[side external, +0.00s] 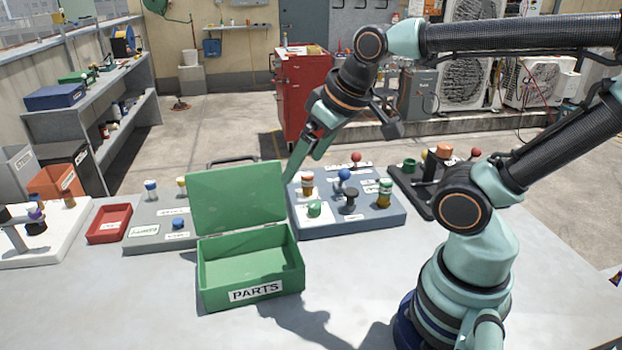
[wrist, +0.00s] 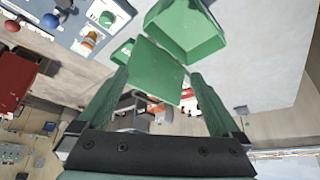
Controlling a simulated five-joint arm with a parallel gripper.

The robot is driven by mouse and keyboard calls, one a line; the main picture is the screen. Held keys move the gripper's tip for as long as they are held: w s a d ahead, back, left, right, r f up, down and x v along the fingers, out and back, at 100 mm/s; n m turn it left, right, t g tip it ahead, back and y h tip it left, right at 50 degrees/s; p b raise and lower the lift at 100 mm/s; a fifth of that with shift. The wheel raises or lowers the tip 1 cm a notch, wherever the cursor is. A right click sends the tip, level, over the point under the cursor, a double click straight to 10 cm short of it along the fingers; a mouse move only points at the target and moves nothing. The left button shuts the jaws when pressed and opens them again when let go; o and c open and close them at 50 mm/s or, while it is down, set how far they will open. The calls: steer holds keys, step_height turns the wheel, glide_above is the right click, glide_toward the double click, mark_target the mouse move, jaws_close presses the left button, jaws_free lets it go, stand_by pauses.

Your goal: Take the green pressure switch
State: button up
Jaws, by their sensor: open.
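A small green part (side external: 314,208), which looks like the pressure switch, sits upright at the front left of a blue-grey tray (side external: 345,224). It also shows at the top left of the wrist view (wrist: 106,19). A second green part (side external: 409,165) is on a dark stand farther right. My gripper (side external: 296,168) is open, pointing down, above and behind the green part, near the raised lid of the box. Nothing is held.
A green PARTS box (side external: 251,290) with its lid (side external: 237,198) raised stands left of the tray and looks empty. Orange-capped, blue, dark and green-topped parts share the tray. A red bin (side external: 109,223) and grey tray (side external: 140,238) lie left. The front table is clear.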

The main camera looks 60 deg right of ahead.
steer(key=c, duration=0.4)
steer(key=shift+o, duration=0.2)
steer(key=m+g, duration=0.6)
steer(key=m, duration=1.1)
glide_above(387, 180)
steer(key=f, duration=1.1)
steer(key=shift+s+f, duration=0.1)
steer(key=shift+s, duration=0.2)
steer(key=shift+w+a+f, duration=0.1)
steer(key=shift+w+f, duration=0.05)
steer(key=shift+f, duration=1.45)
steer(key=shift+w+f, duration=0.15)
steer(key=shift+f, duration=1.4)
